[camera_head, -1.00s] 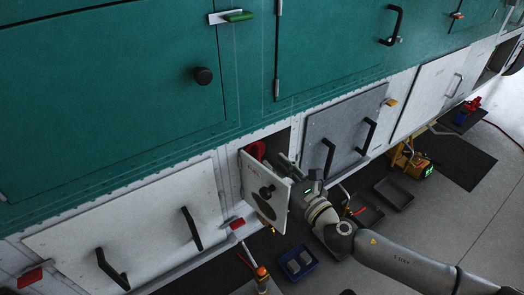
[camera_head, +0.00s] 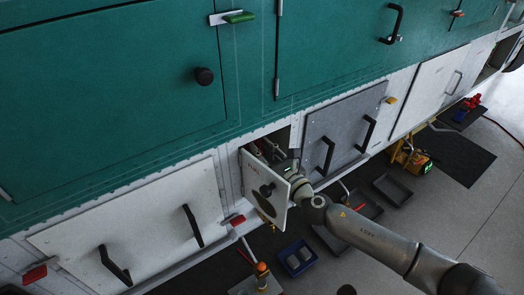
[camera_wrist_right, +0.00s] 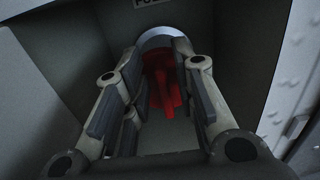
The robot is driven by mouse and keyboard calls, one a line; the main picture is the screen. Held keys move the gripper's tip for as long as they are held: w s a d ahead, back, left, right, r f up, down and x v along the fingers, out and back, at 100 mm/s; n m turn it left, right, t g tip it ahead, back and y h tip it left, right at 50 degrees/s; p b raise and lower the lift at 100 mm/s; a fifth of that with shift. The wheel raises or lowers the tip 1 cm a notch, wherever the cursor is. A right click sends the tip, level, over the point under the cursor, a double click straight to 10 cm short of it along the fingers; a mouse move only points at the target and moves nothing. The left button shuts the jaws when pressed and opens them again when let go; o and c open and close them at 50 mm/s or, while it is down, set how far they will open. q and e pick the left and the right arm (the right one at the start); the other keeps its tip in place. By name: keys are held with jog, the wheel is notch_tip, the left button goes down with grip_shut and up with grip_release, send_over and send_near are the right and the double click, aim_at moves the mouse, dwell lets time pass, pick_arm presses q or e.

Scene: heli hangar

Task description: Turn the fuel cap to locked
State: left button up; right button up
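The red fuel cap (camera_wrist_right: 163,90) sits at the back of a dark recess, with a pale ring above it, in the right wrist view. Its raised bar looks roughly upright in the picture. My right gripper (camera_wrist_right: 156,72) is open, with one finger on each side of the cap and gaps visible between them. I cannot tell whether the tips reach past the cap's face. In the head view my right gripper (camera_head: 268,150) is inside the recess, partly hidden by the open white hatch door (camera_head: 249,176); the cap is barely visible there. My left gripper is not in view.
The open hatch door, with a black knob, stands close beside my right wrist. Grey panel (camera_head: 342,130) with black handles lies to the right. A blue bin (camera_head: 296,259), dark trays (camera_head: 393,190) and a yellow device (camera_head: 413,160) stand on the floor below.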

grip_shut()
jog(key=shift+m, duration=0.3)
jog(key=m, duration=0.3)
jog(key=d+m+b, duration=0.1)
jog(key=shift+w+f, duration=0.2)
jog(key=shift+w, duration=0.15)
jog(key=m, duration=0.4)
jog(key=shift+w+d+f, duration=0.2)
jog(key=shift+d, duration=0.1)
jog(key=m, duration=0.3)
jog(key=f+m, duration=0.1)
jog(key=m, duration=0.2)
jog(key=f+m, duration=0.1)
jog(key=m, duration=0.2)
jog(key=shift+w+d+b, duration=0.25)
jog(key=shift+d+b, duration=0.1)
jog(key=shift+d, duration=0.05)
jog(key=shift+m, duration=0.3)
